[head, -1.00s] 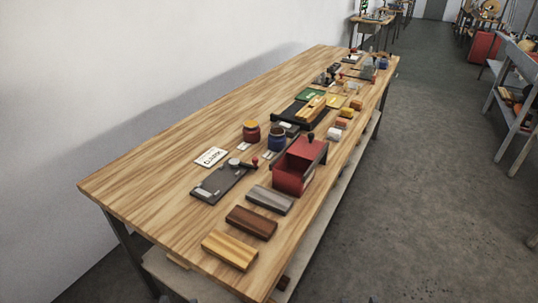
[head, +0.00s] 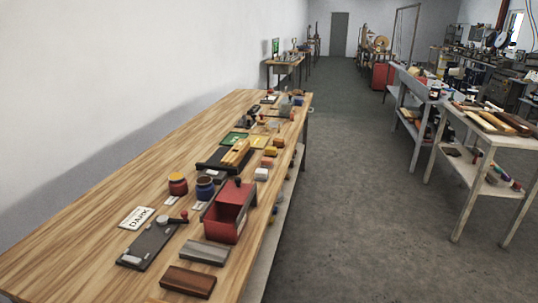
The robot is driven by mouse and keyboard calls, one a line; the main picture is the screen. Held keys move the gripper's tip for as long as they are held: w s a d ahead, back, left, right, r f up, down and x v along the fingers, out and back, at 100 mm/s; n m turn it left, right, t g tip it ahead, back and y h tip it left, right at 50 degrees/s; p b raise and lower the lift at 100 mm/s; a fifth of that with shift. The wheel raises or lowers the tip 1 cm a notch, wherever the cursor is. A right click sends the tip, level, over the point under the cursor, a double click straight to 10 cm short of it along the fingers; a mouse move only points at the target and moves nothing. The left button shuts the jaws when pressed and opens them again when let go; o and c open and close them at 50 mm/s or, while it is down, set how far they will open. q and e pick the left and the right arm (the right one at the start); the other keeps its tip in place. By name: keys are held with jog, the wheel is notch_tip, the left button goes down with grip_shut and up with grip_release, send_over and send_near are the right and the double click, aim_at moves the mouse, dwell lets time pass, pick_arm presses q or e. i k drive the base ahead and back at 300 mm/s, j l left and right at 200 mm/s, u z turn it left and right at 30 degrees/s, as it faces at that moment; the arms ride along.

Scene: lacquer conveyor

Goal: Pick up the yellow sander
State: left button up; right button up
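Neither of my grippers shows in the head view. Small coloured blocks stand in a row along the right edge of the long wooden table (head: 90,185). Among them are a yellow-orange block (head: 278,142), an orange one (head: 270,152) just nearer, then a reddish block (head: 267,162) and a white block (head: 262,174). A flat yellow piece (head: 258,142) lies to the left of the yellow-orange block. They are too small to tell which is the yellow sander.
A red open box (head: 228,213), dark plate (head: 150,246), grey block (head: 204,252), brown block (head: 188,281), red jar (head: 178,184) and blue jar (head: 205,188) crowd the near table. Open floor (head: 350,210) separates it from a grey workbench (head: 480,140) at right.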

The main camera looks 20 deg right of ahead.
aim_at(271, 151)
jog(key=k+z, duration=0.35)
jog(key=z, duration=0.15)
jog(key=k+l+z, duration=0.2)
jog(key=z, duration=0.25)
jog(key=i+z, duration=0.4)
jog(key=i, duration=0.2)
jog(key=i+z, duration=0.45)
jog(key=i, duration=0.15)
jog(key=i+l+u, duration=0.1)
jog(key=i+u, duration=0.25)
jog(key=i, duration=1.85)
